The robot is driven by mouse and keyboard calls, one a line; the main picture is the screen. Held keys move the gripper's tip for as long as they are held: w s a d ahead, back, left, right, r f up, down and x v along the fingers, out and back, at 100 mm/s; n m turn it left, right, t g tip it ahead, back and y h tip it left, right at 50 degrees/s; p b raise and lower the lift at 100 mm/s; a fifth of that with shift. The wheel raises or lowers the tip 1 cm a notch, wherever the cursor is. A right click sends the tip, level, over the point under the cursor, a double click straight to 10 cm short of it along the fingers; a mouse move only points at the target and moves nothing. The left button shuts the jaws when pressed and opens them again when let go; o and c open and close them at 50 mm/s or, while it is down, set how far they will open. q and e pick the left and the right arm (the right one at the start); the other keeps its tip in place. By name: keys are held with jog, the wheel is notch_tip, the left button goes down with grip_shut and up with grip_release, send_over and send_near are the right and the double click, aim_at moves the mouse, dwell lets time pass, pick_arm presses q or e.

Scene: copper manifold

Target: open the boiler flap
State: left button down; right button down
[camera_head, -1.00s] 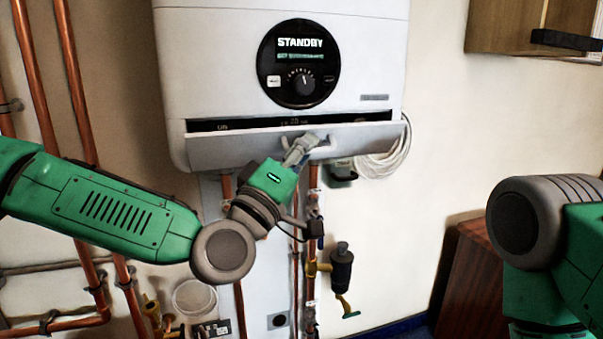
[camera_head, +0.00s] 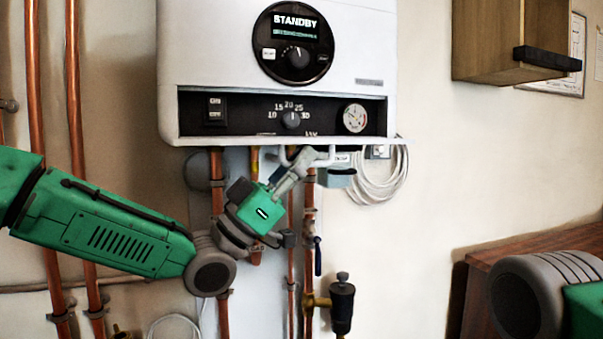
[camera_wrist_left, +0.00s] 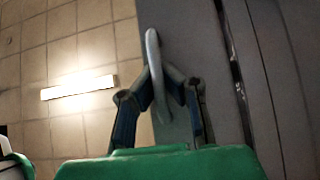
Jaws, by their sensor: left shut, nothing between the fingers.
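The white boiler (camera_head: 180,60) hangs on the wall, and its flap (camera_head: 365,141) is folded down and seen almost edge-on along the boiler's bottom. The panel behind it is exposed. The flap's pale handle (camera_head: 332,156) points downward under it. My left gripper (camera_head: 302,158) is just below the flap at the handle, its fingers shut. In the left wrist view the handle (camera_wrist_left: 152,55) passes by the fingertips (camera_wrist_left: 162,76), in front of the grey flap (camera_wrist_left: 188,40). I cannot tell whether they touch. My right gripper is out of view.
The exposed panel holds a switch (camera_head: 215,110), a dial (camera_head: 291,120) and a gauge (camera_head: 355,117). Copper pipes (camera_head: 219,180) run below the boiler. Coiled white cable (camera_head: 385,180) hangs at right. A wooden cabinet (camera_head: 490,40) and counter (camera_head: 540,240) stand further right.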

pick_arm(q)
jog(key=shift+d+f+m+g+h+b, duration=0.1)
jog(key=shift+f+m+g+h+b, duration=0.25)
jog(key=shift+m+g, duration=0.8)
jog(key=shift+d+f+m+g+h+b, duration=0.15)
jog(key=shift+f+m+g+b, duration=0.25)
jog(key=shift+m+g, duration=0.75)
jog(key=shift+f+m+g, duration=0.15)
jog(key=shift+m+g, duration=0.15)
jog(key=shift+w+f, duration=0.1)
jog(key=shift+f, duration=0.1)
jog(key=c, duration=1.6)
grip_release()
jog(key=shift+a, duration=0.1)
jog(key=shift+c, duration=0.2)
jog(key=shift+w, duration=0.15)
jog(key=shift+r, duration=0.25)
jog(key=w+v, duration=0.1)
jog(key=v, duration=1.1)
jog(key=shift+s, duration=0.45)
jog(key=shift+f, duration=0.15)
